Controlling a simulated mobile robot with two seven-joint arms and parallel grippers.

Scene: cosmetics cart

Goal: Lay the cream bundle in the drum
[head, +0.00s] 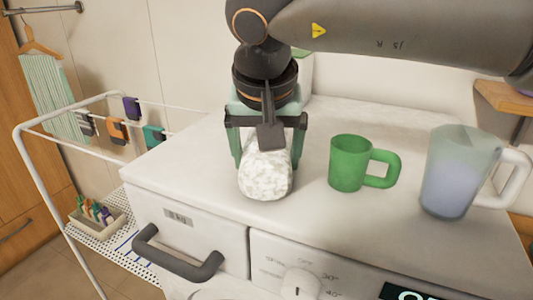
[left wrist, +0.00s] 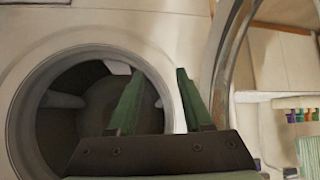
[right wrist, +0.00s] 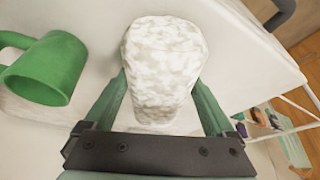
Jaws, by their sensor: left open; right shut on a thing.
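The cream bundle (head: 266,172), mottled white and cream, is on top of the washing machine near its front edge; it also shows in the right wrist view (right wrist: 163,62). My right gripper (head: 266,150) comes from above and is shut on it, with one green finger on each side. I cannot tell whether the bundle touches the top. In the left wrist view the drum (left wrist: 95,110) is a dark round opening with paddles inside. My left gripper (left wrist: 155,88) is open and empty in front of the drum's right side. It is not in the head view.
The machine's door ring (left wrist: 222,60) stands open beside the opening. A green mug (head: 348,164) and a translucent jug (head: 455,175) stand right of the bundle on the machine top (head: 205,150). A white drying rack (head: 40,170) with small cloths is at the left.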

